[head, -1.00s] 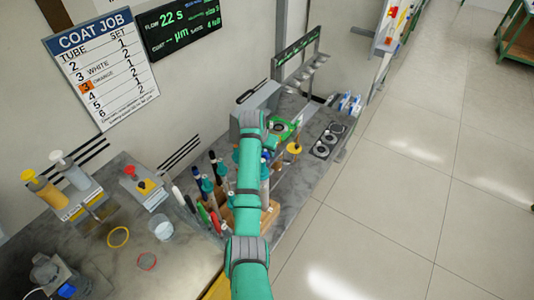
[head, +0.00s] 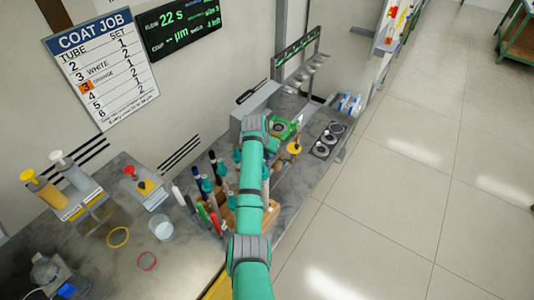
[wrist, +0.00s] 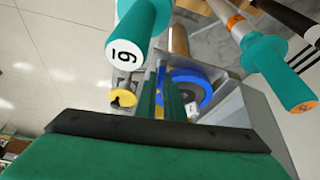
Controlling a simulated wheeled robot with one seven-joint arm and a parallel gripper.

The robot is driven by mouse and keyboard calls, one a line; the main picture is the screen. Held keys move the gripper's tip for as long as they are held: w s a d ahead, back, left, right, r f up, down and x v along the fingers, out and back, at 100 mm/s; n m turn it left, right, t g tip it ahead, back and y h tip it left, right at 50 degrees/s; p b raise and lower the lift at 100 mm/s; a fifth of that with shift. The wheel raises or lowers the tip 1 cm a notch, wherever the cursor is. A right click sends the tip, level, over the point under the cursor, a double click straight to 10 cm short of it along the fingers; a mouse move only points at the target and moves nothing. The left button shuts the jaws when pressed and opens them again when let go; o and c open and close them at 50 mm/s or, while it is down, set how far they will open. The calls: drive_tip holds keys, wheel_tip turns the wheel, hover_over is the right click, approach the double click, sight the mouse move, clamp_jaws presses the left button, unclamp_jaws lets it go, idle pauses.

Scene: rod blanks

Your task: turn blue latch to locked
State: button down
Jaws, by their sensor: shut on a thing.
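My gripper (wrist: 161,85) reaches forward in the wrist view, its two narrow green fingers close together. They are shut on a slim blue piece that looks like part of the blue latch (wrist: 207,88). The latch's round blue body shows just right of the fingers and is partly covered by them. The fingers and the small markings are too small to read the latch's position. In the head view my arm hides the gripper and the latch.
Teal-capped rods, one marked 19 or 61 (wrist: 124,50) and one orange-banded (wrist: 284,75), stand close to the gripper. A yellow knob (wrist: 123,98) sits left of the fingers. In the head view, a grey box (head: 250,110) and round dark wells (head: 327,140) lie beyond the arm.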

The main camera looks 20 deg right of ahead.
drive_tip(key=shift+d+n, duration=0.1)
drive_tip(key=shift+n, duration=0.2)
drive_tip(key=n+y, duration=0.1)
drive_tip(key=n, duration=0.2)
drive_tip(key=shift+s+d+t, duration=0.1)
drive_tip(key=shift+d+t, duration=0.05)
drive_tip(key=shift+t, duration=0.15)
drive_tip(key=shift+n+y, duration=1)
drive_tip(key=shift+n, duration=1.2)
drive_tip(key=c, duration=1.9)
unclamp_jaws()
drive_tip(key=shift+o, duration=0.2)
drive_tip(key=shift+r, duration=0.1)
